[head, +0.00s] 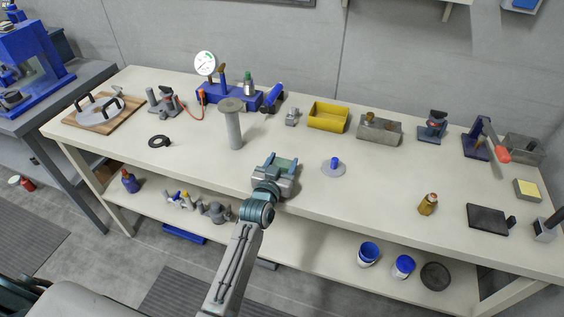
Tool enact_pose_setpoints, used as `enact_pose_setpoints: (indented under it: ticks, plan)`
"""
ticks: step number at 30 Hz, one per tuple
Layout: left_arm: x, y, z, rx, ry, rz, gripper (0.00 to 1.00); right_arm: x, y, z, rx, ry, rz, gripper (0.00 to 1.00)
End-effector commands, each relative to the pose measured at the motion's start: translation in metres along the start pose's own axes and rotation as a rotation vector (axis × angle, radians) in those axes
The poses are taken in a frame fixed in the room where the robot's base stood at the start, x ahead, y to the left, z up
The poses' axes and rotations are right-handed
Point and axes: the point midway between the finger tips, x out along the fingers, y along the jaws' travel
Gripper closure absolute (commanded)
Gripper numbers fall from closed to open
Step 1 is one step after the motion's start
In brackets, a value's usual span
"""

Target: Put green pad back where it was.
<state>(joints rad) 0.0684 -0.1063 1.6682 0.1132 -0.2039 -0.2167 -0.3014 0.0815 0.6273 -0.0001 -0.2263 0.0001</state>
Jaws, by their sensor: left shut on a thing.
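My left gripper (280,162) is over the front middle of the long workbench, its arm reaching up from the bottom of the head view. It is shut on a flat green piece, which looks like the green pad (284,164), showing between its fingers. The gripper hides most of the pad's underside, and I cannot tell whether the pad touches the bench top. My right gripper is not in view.
The cream workbench (370,190) has free room around the gripper. A grey pedestal (234,128) stands to the left, a disc with a blue knob (334,166) to the right. A yellow bin (328,117) and grey box (380,130) stand behind. A black plate (487,219) lies far right.

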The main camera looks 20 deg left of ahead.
Motion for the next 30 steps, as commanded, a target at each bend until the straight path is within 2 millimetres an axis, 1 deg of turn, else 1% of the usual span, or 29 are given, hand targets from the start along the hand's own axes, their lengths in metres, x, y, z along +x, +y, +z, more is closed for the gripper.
enact_pose_setpoints:
  ticks: [4,5,6,8,15,18,19,23,30]
  plan:
    - [0.0,0.0,0.004,0.0,0.0,0.0,0.68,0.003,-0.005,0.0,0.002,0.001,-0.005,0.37]
    - [0.0,0.0,0.003,0.0,0.0,0.0,0.42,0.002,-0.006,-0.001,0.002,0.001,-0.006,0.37]
    - [0.0,0.0,0.003,0.0,0.0,0.0,0.34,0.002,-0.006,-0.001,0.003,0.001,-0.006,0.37]
    - [0.0,0.0,0.003,0.0,0.0,0.0,0.24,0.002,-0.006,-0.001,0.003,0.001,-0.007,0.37]
    - [0.0,0.0,0.002,0.0,0.0,0.0,0.24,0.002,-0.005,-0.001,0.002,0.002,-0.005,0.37]
    - [0.0,0.0,-0.002,0.0,0.0,0.0,0.24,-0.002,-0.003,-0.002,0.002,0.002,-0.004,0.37]
    - [-0.003,0.0,0.0,0.0,-0.001,0.0,0.24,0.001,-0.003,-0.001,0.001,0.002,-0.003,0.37]
    - [-0.022,0.0,0.003,0.0,-0.002,0.0,0.24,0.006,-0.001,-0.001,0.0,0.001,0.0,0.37]
    - [-0.075,0.0,0.004,0.0,-0.002,0.0,0.24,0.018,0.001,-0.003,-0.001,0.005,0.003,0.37]
